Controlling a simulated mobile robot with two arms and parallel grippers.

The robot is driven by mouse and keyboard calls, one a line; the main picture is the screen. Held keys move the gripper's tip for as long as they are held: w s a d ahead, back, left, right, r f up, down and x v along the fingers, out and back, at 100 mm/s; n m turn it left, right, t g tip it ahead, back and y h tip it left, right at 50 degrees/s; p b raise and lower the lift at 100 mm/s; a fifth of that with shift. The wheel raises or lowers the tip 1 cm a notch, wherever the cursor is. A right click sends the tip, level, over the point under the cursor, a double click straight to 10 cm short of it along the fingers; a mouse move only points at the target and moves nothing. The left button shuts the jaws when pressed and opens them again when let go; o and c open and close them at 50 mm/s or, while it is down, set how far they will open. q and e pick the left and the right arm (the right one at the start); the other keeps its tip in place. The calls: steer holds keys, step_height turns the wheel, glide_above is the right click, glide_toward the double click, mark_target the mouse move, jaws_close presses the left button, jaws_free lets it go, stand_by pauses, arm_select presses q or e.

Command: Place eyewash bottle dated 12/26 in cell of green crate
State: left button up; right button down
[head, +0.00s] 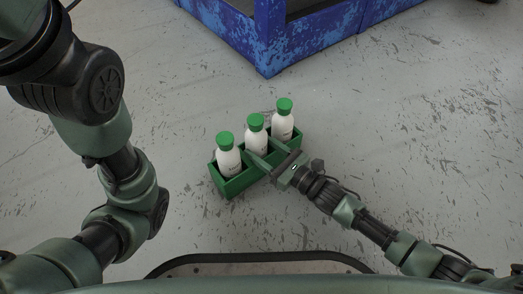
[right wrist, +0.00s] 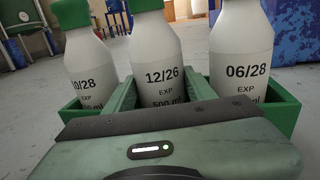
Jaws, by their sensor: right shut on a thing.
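The white eyewash bottle marked 12/26 (right wrist: 160,62) has a green cap and stands upright in the middle cell of the green crate (right wrist: 283,113). In the head view it is the middle bottle (head: 256,134) of the row in the crate (head: 233,187). My right gripper (head: 264,155) is shut on this bottle from the near right side, low over the crate's edge. The bottle's base and the fingertips are hidden, so I cannot tell whether the base touches the cell floor. My left gripper is outside the view; only my left arm shows.
Bottles marked 10/28 (right wrist: 88,65) and 06/28 (right wrist: 241,65) stand in the cells on either side. The crate rests on a scuffed grey floor (head: 400,120). A blue metal frame (head: 268,60) stands beyond it. The floor around the crate is clear.

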steer(key=shift+r, duration=0.2)
steer(key=c, duration=0.9)
jaws_free()
steer(key=shift+f, duration=0.25)
steer(key=shift+c, duration=0.2)
steer(key=o, duration=0.4)
steer(key=shift+r, duration=0.1)
